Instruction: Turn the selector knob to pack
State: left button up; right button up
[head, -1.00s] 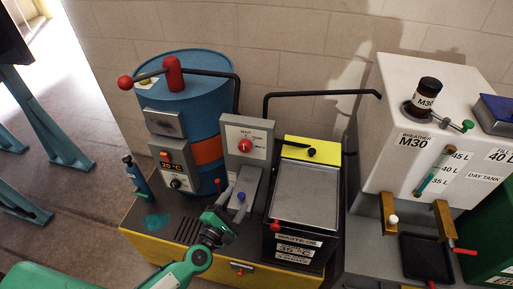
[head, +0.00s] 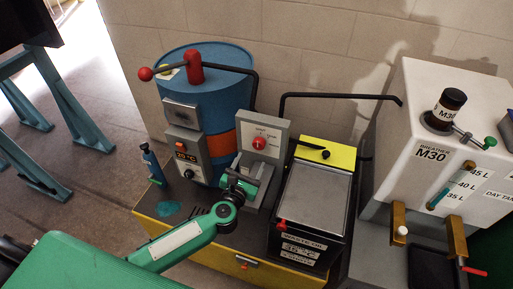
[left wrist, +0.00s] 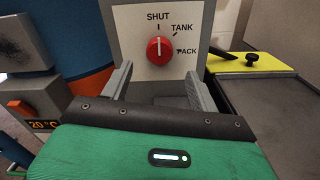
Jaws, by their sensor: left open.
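The red selector knob (head: 259,143) sits on a grey upright panel (head: 277,128). In the left wrist view the knob (left wrist: 160,50) is seen face-on, with the labels SHUT above it, TANK at upper right and PACK at right. Its pale pointer mark stands upright, toward SHUT. My left gripper (head: 246,170) is in front of and below the panel. In the left wrist view its two grey fingers (left wrist: 160,82) are spread apart, below the knob and to either side of it, with nothing between them. My right gripper is not in view.
A blue drum (head: 207,90) with a temperature box (head: 187,155) stands left of the panel. A waste oil box (head: 314,195) with a yellow top stands to the right. A black bent pipe (head: 340,96) runs above it. A white day tank (head: 440,150) is further right.

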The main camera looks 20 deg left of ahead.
aim_at(258, 146)
pick_arm(q)
jog(key=w, duration=0.6)
jog(key=shift+w+p, duration=0.35)
jog(key=shift+p, duration=0.05)
jog(key=c, duration=1)
